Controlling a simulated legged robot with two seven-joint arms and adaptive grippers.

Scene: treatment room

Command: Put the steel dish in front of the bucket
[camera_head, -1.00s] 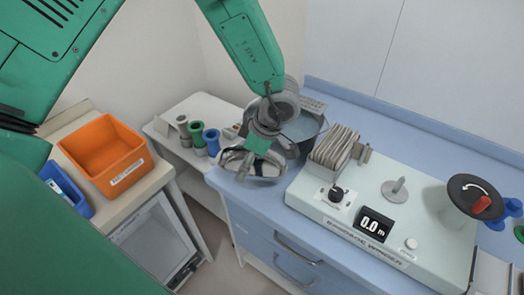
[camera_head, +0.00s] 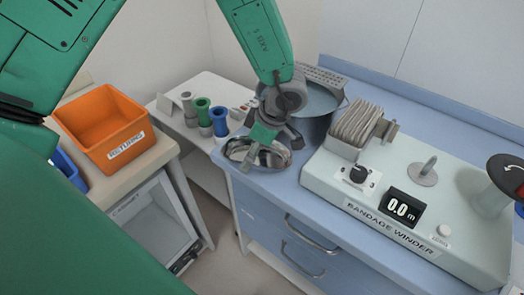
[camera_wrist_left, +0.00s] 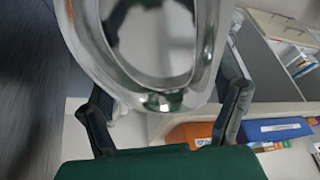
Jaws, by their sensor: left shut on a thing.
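The steel dish (camera_head: 239,151) is a shiny shallow oval bowl at the near left corner of the blue counter. It lies in front and to the left of the grey bucket (camera_head: 318,124). My left gripper (camera_head: 262,144) is shut on the dish, pointing down over it and hiding part of it. I cannot tell whether the dish touches the counter. In the left wrist view the dish (camera_wrist_left: 150,45) fills the upper middle, its rim between the gripper's fingers (camera_wrist_left: 165,110). My right gripper is not in view.
A bandage winder (camera_head: 400,200) with a metal rack of folded bandages (camera_head: 356,128) stands right of the bucket on the blue counter (camera_head: 255,183). Several coloured spools (camera_head: 203,112) stand on a white shelf to the left. An orange bin (camera_head: 105,130) and a blue bin (camera_head: 68,170) are further left.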

